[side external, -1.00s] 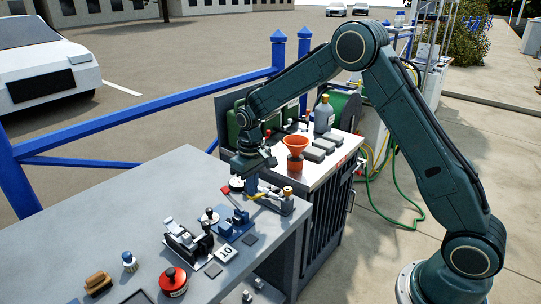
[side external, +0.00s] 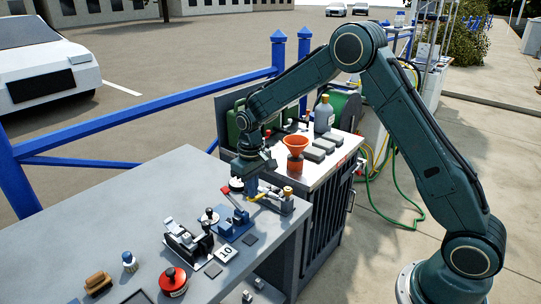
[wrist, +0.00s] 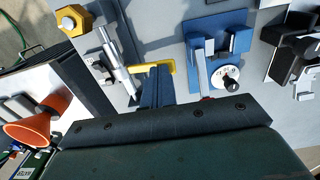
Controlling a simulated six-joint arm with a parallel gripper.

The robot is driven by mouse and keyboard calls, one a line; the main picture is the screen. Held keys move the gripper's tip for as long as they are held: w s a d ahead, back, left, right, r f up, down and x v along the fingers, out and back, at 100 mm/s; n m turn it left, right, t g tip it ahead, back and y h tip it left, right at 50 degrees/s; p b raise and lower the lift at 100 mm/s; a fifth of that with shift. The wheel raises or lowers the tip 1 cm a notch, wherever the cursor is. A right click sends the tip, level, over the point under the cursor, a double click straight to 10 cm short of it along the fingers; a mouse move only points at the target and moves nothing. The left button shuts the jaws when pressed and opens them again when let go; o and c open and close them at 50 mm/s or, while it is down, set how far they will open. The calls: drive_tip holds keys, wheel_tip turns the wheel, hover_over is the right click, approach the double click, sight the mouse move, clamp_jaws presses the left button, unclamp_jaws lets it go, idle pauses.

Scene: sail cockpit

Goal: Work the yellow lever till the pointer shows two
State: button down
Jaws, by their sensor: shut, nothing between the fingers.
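The yellow lever (side external: 257,196) is attached to a grey fitting (side external: 277,201) with a brass-coloured knob on the bench near its far right edge. In the wrist view the yellow lever (wrist: 166,67) shows as a bent bar, with the grey fitting (wrist: 117,62) to its left. My gripper (side external: 252,188) points down at the lever. In the wrist view my gripper (wrist: 155,78) has its blue fingers together, right beside the lever and overlapping part of it; contact cannot be told. No pointer reading is legible; a white disc with a black knob (wrist: 225,79) shows to the right.
A blue clamp-like device (wrist: 218,42) with a red-handled lever (side external: 231,196) stands close beside. A black-and-silver device (side external: 187,239), a "10" card (side external: 227,252) and a red button (side external: 173,281) lie nearer. An orange funnel (side external: 296,146) stands on the cabinet behind.

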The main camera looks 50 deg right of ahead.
drive_tip(key=shift+r, duration=2.8)
wheel_tip(320, 180, up, 4)
drive_tip(key=shift+r, duration=0.25)
drive_tip(key=shift+f, duration=3.35)
drive_tip(key=shift+f, duration=0.2)
drive_tip(key=shift+f, duration=0.35)
